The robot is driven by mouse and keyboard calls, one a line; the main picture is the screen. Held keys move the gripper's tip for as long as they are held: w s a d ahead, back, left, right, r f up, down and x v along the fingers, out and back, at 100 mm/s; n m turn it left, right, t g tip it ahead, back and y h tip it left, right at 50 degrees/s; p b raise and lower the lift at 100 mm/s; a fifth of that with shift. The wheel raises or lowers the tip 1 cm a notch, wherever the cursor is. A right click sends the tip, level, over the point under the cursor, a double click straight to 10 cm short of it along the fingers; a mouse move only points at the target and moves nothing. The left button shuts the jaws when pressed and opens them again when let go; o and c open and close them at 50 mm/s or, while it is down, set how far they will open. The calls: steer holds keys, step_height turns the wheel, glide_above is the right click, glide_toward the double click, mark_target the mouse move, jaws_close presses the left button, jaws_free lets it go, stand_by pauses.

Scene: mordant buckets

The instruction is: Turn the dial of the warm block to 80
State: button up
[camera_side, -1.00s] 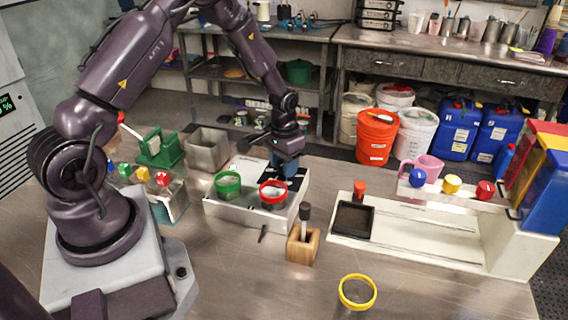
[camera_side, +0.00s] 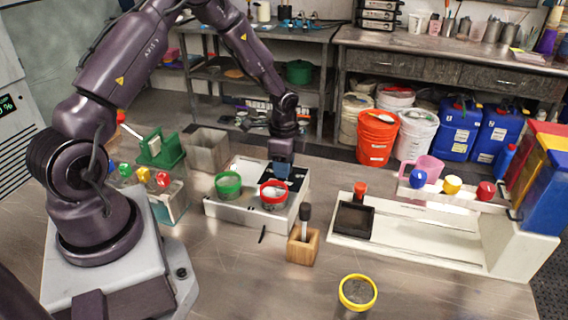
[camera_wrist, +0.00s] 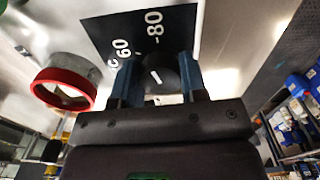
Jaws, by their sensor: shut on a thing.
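The warm block (camera_side: 232,213) is a white box left of centre in the side view. Its black scale panel (camera_wrist: 108,28) shows 60 and 80 in the wrist view. The dial (camera_wrist: 157,73) is a black round knob with a short white mark, slightly tilted in the picture. The 80 label lies just above the knob, the 60 label to its upper left. My gripper (camera_wrist: 158,82) has its two blue fingers on either side of the knob, shut on it. In the side view my gripper (camera_side: 281,170) hides the knob at the block's back right.
A green-rimmed cup (camera_side: 228,176) and a red-rimmed cup (camera_side: 273,186) sit in the block, close to my gripper. A wooden holder (camera_side: 303,247) with a dark-handled tool stands in front. A yellow-rimmed cup (camera_side: 357,306) stands at the front edge. A white tray unit (camera_side: 425,258) lies right.

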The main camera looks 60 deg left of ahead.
steer(key=shift+m, duration=1.6)
steer(key=o, duration=0.9)
steer(key=shift+r, duration=0.1)
step_height(320, 180, up, 13)
steer(key=shift+f, duration=0.1)
